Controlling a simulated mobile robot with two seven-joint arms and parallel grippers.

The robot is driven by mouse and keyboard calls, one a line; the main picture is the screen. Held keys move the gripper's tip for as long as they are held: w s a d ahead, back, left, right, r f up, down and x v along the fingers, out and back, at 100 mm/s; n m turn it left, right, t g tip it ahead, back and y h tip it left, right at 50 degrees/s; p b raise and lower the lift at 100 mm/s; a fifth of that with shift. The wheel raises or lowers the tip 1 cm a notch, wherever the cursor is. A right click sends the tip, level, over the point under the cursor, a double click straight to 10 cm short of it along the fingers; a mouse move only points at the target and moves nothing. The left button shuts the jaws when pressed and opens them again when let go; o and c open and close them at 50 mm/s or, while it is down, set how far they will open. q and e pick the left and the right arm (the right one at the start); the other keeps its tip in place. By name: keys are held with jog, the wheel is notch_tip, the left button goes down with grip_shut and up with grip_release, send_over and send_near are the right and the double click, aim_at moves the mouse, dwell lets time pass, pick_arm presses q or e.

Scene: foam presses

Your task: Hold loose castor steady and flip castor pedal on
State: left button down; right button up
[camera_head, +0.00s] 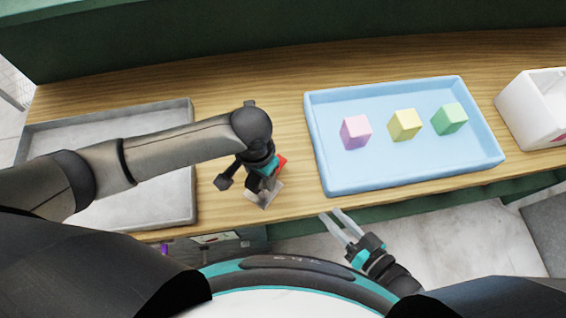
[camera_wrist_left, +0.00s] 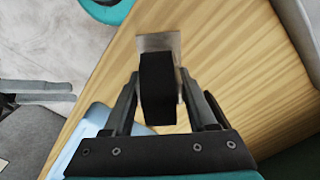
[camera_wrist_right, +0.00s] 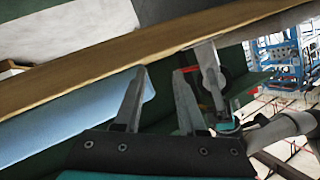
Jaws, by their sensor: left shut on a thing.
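The loose castor has a black wheel (camera_wrist_left: 158,92), a grey metal plate (camera_head: 264,194) and a red pedal (camera_head: 282,161). It is on the wooden table near the front edge, between the two trays. My left gripper (camera_wrist_left: 160,84) is shut on the castor, with one finger on each side of the wheel. In the head view the left wrist hides much of the castor. My right gripper (camera_head: 337,220) is open and empty, in front of the table edge, right of the castor. The right wrist view (camera_wrist_right: 162,78) shows its fingers apart. The pedal's position cannot be told.
A blue tray (camera_head: 410,178) with a pink block (camera_head: 355,132), a yellow block (camera_head: 404,125) and a green block (camera_head: 449,119) lies right of the castor. A grey tray (camera_head: 183,203) lies left, under my left arm. A white box (camera_head: 528,107) stands far right.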

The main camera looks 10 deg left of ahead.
aim_at(283, 165)
jog(key=a+m, duration=0.1)
jog(key=m, duration=0.2)
jog(key=a+r+m+t, duration=0.1)
jog(key=a+m, duration=0.1)
jog(key=m, duration=0.1)
jog(key=w+a+m+y, duration=0.1)
jog(key=m, duration=0.1)
jog(key=shift+w+a+r+m+t, duration=0.1)
jog(key=shift+a+r+m+t, duration=0.1)
jog(key=shift+a+m+t, duration=0.15)
jog(key=m, duration=0.1)
jog(key=a+m+t, duration=0.1)
jog(key=m, duration=0.1)
jog(key=w+r+m, duration=0.1)
jog(key=m, duration=0.1)
jog(key=shift+a+y, duration=0.2)
jog(key=shift+y, duration=0.1)
jog(key=shift+t, duration=0.25)
jog(key=x, duration=1.2)
jog(key=shift+f, duration=0.2)
grip_shut()
